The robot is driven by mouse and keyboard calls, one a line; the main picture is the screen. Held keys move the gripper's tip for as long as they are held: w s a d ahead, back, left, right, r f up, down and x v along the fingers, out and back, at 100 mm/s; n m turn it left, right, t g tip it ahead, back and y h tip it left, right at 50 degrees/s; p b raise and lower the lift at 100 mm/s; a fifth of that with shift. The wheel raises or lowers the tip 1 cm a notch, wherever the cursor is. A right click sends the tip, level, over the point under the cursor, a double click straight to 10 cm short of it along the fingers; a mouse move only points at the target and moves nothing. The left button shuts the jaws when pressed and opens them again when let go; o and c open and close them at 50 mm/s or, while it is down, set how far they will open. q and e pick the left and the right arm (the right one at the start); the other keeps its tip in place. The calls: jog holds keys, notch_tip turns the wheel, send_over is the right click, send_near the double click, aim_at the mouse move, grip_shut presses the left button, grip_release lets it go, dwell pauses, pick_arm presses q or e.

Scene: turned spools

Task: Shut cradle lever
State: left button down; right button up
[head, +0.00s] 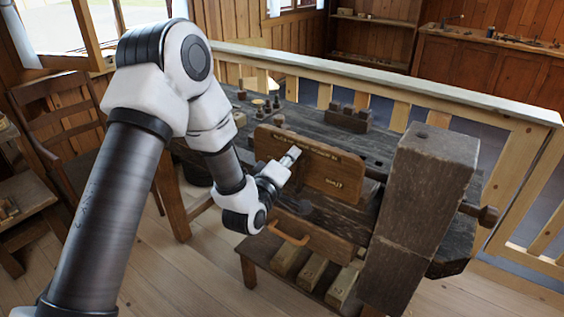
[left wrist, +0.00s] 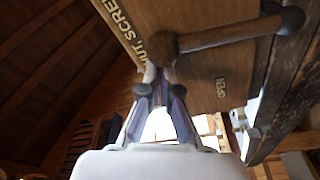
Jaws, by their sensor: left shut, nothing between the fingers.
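My left gripper (head: 291,157) is shut and empty, in front of a brown wooden board (head: 325,172) on the dark workbench. In the left wrist view the same gripper (left wrist: 160,82) has its fingertips close below a dark round knob (left wrist: 163,47). A brown wooden lever bar (left wrist: 222,35) runs from this knob to another dark knob (left wrist: 292,18) at the right, across the lettered board (left wrist: 215,80). I cannot tell whether the fingertips touch the knob. In the head view I cannot make out the lever clearly near the gripper. My right gripper is not in view.
A heavy dark wooden block (head: 428,180) stands at the bench's right end. A drawer front with an orange handle (head: 288,233) is below the board. Small turned pieces (head: 262,106) and a holder (head: 347,117) stand on the bench. A pale railing (head: 400,90) runs behind it.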

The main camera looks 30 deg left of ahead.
pick_arm(q)
jog(key=d+m+b, duration=0.1)
jog(key=d+m, duration=0.1)
jog(key=d+m+b, duration=0.1)
jog(key=m, duration=0.1)
jog(key=shift+s+d+f+h+b, duration=0.15)
jog(key=shift+d+f+h+b, duration=0.15)
jog(key=shift+d+b, duration=0.1)
jog(key=shift+d+f+m+b, duration=0.1)
jog(key=shift+d+m+b, duration=0.4)
jog(key=shift+m, duration=0.3)
jog(key=shift+s+d, duration=0.1)
jog(key=shift+s+f, duration=0.15)
send_near(316, 158)
jog(key=shift+s+f+t, duration=0.1)
jog(key=shift+s+t, duration=0.2)
jog(key=shift+s, duration=0.1)
